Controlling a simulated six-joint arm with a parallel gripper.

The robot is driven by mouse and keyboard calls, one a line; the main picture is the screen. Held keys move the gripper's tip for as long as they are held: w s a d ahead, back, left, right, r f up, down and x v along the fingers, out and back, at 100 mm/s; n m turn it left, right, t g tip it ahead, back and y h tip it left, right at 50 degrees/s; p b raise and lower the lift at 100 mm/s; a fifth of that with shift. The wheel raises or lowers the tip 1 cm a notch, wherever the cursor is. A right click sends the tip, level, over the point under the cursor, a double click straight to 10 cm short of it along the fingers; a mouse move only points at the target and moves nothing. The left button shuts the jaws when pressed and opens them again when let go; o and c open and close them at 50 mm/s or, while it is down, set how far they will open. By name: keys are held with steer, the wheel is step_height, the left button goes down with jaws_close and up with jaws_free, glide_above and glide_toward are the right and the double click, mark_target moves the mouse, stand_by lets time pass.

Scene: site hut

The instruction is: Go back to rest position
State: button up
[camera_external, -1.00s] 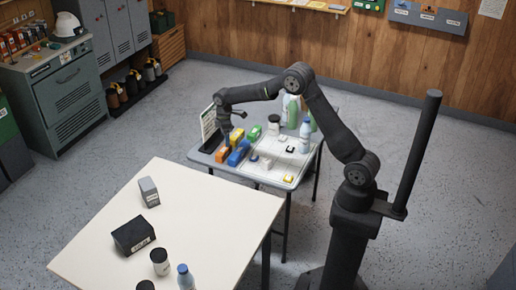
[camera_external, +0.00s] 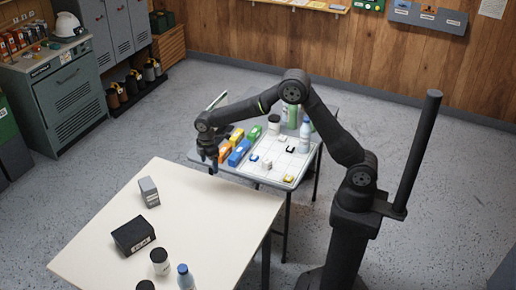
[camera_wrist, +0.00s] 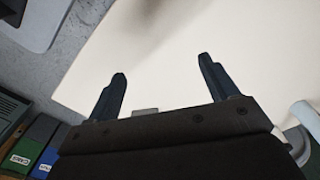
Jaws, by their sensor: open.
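My gripper (camera_external: 212,167) hangs pointing down beside the left edge of the small grey table (camera_external: 262,181), near the far corner of the cream table (camera_external: 190,205). In the wrist view, the two fingers of my gripper (camera_wrist: 162,85) are spread apart with nothing between them. Beyond the fingers the bare cream table top (camera_wrist: 170,50) shows. My arm is bent up over the small table, its elbow high.
The small table holds blue (camera_external: 239,153), orange and green blocks, a white gridded board (camera_external: 272,165), a jar and bottles. On the cream table stand a black box (camera_external: 133,236), a grey box (camera_external: 148,191), dark-lidded jars (camera_external: 160,262) and a blue-capped bottle (camera_external: 186,278). Its right part is bare.

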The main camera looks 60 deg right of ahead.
steer(key=s+a+n, duration=0.2)
steer(key=s+a, duration=0.3)
steer(key=a, duration=0.5)
steer(key=s+a+n, duration=0.3)
steer(key=s+a, duration=0.2)
steer(key=a, duration=0.4)
steer(key=shift+s+a, duration=0.35)
steer(key=shift+a, duration=0.05)
steer(key=shift+o, duration=0.5)
